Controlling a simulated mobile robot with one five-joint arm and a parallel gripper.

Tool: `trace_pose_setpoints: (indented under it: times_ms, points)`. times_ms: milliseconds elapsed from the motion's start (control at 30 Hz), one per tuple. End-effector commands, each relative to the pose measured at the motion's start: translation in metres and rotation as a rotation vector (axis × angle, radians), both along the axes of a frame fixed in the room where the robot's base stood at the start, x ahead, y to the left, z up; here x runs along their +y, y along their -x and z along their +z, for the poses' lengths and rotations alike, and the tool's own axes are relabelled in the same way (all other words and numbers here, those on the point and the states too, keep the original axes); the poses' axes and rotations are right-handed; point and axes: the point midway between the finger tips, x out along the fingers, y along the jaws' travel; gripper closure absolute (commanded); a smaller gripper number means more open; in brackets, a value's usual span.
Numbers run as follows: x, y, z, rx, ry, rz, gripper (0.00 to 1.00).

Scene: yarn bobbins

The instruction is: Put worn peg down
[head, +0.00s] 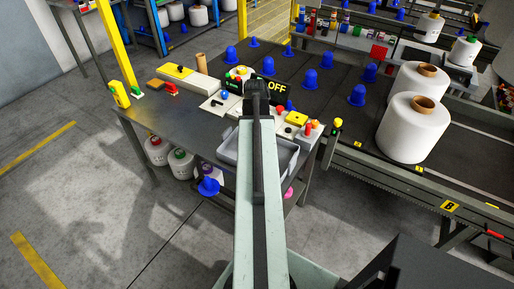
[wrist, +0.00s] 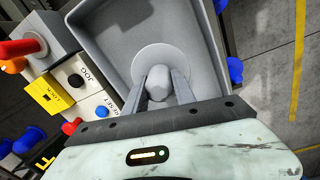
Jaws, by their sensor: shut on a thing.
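The worn peg (wrist: 157,84) is pale grey with a rounded top and a wide round flange. In the wrist view it is between the two fingers of my gripper (wrist: 161,82), which is shut on it. Behind it is the inside of a grey tray (wrist: 107,36). I cannot tell whether the flange touches the tray floor. In the head view the grey tray (head: 284,158) hangs at the table's front edge, partly covered by my arm. My gripper and the worn peg are hidden there.
A control box with a yellow LOCK switch (wrist: 52,93) and buttons stands beside the tray. Several blue pegs (head: 311,78) stand on the dark conveyor. Large white yarn bobbins (head: 411,130) stand on the right. The grey table (head: 165,120) has bare room at the left front.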

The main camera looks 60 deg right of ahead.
Motion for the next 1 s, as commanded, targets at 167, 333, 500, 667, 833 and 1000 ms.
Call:
trace_pose_setpoints:
  times_ms: [167,333,500,667,833,1000]
  points:
    - [0.0,0.0,-0.026,0.0,0.0,0.0,1.0]
    - [0.0,0.0,-0.022,0.0,0.0,0.001,1.0]
    - [0.0,-0.001,-0.025,0.0,0.0,0.001,0.6]
    - [0.001,-0.001,-0.025,0.0,0.0,0.001,0.47]
    - [0.001,-0.001,-0.025,0.0,0.0,0.002,0.47]
    - [0.001,-0.001,-0.016,0.0,0.0,0.002,0.47]
